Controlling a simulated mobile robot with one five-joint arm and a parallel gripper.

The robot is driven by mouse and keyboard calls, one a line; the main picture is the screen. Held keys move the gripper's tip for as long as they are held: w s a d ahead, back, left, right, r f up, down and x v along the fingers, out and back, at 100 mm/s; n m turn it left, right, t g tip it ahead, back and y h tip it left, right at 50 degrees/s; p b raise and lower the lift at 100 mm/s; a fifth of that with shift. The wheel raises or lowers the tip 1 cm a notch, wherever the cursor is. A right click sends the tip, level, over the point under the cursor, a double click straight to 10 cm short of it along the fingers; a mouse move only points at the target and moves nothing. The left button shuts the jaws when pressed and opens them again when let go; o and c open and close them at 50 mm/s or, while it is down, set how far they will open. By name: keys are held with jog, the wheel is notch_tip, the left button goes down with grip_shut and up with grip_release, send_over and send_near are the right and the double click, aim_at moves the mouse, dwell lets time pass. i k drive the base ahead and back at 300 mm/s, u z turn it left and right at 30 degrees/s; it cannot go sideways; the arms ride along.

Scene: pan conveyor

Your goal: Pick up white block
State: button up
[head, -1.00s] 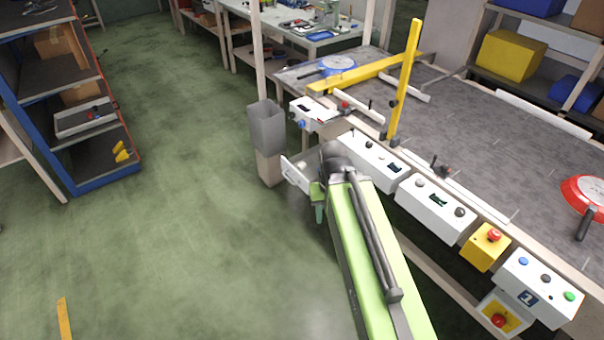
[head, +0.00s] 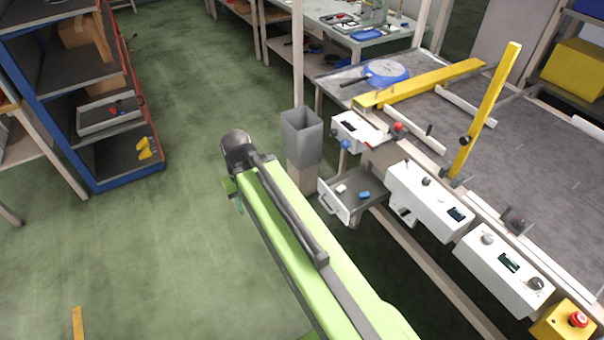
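A small white block (head: 341,188) lies in a grey open drawer-like tray (head: 372,203) with a white front, beside the conveyor. A small blue block (head: 364,195) lies to its right in the same tray, apart from it. My green arm reaches up from the bottom of the head view and ends left of the tray, over the floor. Only a small part of my gripper (head: 238,204) shows below the arm's end. Its fingers are mostly hidden, so I cannot tell whether it is open or shut.
A grey bin (head: 301,131) stands on a post just behind the tray. White control boxes (head: 430,196) line the conveyor edge (head: 515,120) at the right. A blue pan (head: 381,73) lies at the back. Shelves (head: 125,165) stand at the left; the green floor between is clear.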

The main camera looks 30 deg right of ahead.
aim_at(340, 190)
jog(key=u, duration=0.2)
jog(key=i, duration=1.1)
jog(key=z, duration=0.15)
